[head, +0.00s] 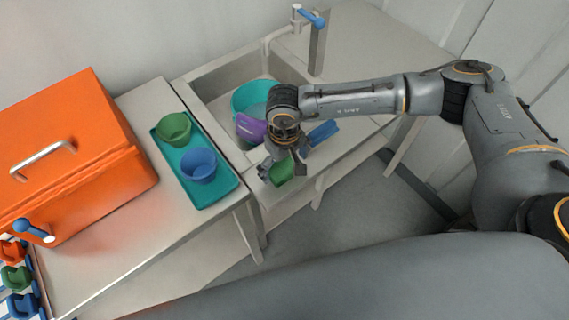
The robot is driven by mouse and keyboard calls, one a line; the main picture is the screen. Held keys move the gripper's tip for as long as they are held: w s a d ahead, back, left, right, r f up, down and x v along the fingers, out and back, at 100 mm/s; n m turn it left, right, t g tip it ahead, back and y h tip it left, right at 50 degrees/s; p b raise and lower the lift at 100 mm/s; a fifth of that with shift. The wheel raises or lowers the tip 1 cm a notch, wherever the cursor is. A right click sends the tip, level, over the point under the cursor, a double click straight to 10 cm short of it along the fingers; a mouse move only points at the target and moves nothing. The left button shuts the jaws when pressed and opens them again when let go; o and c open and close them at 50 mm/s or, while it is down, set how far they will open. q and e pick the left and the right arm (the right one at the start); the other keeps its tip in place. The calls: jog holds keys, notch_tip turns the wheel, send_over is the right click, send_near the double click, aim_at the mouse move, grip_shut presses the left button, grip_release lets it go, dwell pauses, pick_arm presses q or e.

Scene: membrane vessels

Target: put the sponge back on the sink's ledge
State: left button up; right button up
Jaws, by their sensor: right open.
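A green block that looks like the sponge (282,174) is at the front ledge of the sink (226,103), directly below my right gripper (283,166). My right gripper is open and points down, with its fingers close around or just above the green block. The fingers hide part of it, and I cannot tell whether they touch it. I also cannot tell whether the block rests fully on the ledge. My left gripper is not in view.
In the basin are a teal tub (246,95) and a purple item (250,128). A blue item (323,132) lies right of the gripper. A blue-handled tap (310,17) stands behind. Left are a teal tray (212,190) with green and blue cups, and an orange box (75,150).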

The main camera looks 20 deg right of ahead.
aim_at(285, 166)
notch_tip(285, 166, up, 12)
jog(key=b, duration=0.3)
jog(key=shift+b, duration=0.4)
